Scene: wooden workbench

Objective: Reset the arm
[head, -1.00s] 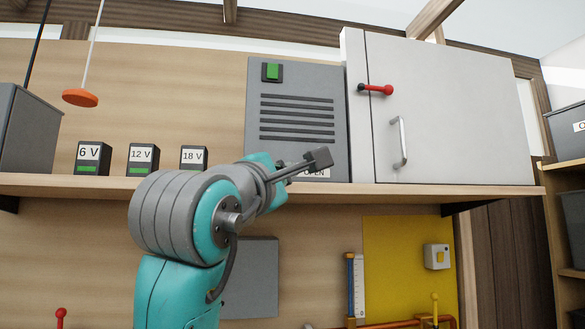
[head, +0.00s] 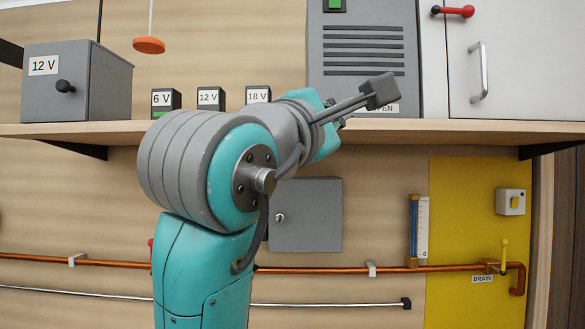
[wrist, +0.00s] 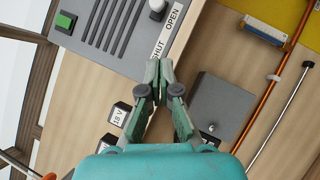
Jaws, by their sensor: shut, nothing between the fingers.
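My arm rises in the middle of the head view, bent at the elbow, with its teal gripper (head: 325,135) in front of the shelf edge. A grey bar with a small block, on my wrist, sticks out up and to the right. In the wrist view my gripper (wrist: 158,70) is shut, with its fingertips together and nothing between them. The fingertips appear over the lower edge of the grey vented box (wrist: 105,30), by its SHUT and OPEN label (wrist: 167,32). I cannot tell how far they are from it.
The shelf (head: 450,132) holds a grey 12 V box (head: 105,85), small 6 V, 12 V and 18 V blocks (head: 258,97), the vented box and a white cabinet (head: 520,70). Below are a grey wall box (head: 315,225), copper pipe (head: 330,270) and yellow panel (head: 455,230). An orange disc (head: 149,46) hangs above.

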